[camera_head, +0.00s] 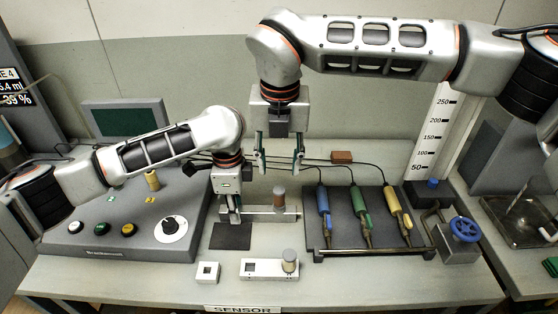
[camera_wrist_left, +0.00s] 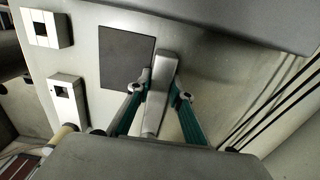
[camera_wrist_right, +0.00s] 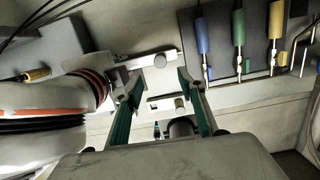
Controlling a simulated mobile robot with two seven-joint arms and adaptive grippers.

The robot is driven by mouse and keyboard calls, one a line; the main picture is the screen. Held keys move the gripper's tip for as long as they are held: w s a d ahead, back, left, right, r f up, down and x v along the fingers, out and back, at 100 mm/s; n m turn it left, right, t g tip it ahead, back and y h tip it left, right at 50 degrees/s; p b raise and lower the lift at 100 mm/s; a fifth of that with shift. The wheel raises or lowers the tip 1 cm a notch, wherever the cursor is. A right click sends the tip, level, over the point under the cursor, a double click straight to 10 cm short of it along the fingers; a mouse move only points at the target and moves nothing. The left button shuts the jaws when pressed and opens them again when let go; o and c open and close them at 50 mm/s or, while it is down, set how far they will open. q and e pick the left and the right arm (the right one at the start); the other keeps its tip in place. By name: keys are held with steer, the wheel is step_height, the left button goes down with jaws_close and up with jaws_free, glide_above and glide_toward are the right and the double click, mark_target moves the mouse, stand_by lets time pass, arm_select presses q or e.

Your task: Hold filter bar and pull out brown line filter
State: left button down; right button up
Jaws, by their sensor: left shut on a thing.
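The filter bar (camera_head: 262,211) is a grey bar lying near the middle of the table. A brown line filter (camera_head: 279,198) with a grey top stands upright in its right part. My left gripper (camera_head: 234,214) is shut on the bar's left end. In the left wrist view the bar (camera_wrist_left: 162,72) runs between the fingers of my left gripper (camera_wrist_left: 160,92). My right gripper (camera_head: 280,162) is open and empty above the brown filter. In the right wrist view the filter's round top (camera_wrist_right: 160,61) is seen beyond the open fingers of my right gripper (camera_wrist_right: 157,84).
A white holder (camera_head: 262,268) with a grey-topped cylinder (camera_head: 290,257) and a small white block (camera_head: 207,272) lie near the front edge. Blue, green and yellow probes lie on a dark rack (camera_head: 343,205) at right. A button console (camera_head: 125,215) stands at left.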

mark_target(279, 190)
steer(key=f, duration=0.4)
steer(key=w+f, duration=0.1)
steer(key=f, duration=0.6)
steer(key=shift+w+f, duration=0.4)
jaws_close()
steer(key=c, duration=0.9)
jaws_free()
jaws_close()
steer(key=shift+r, duration=0.25)
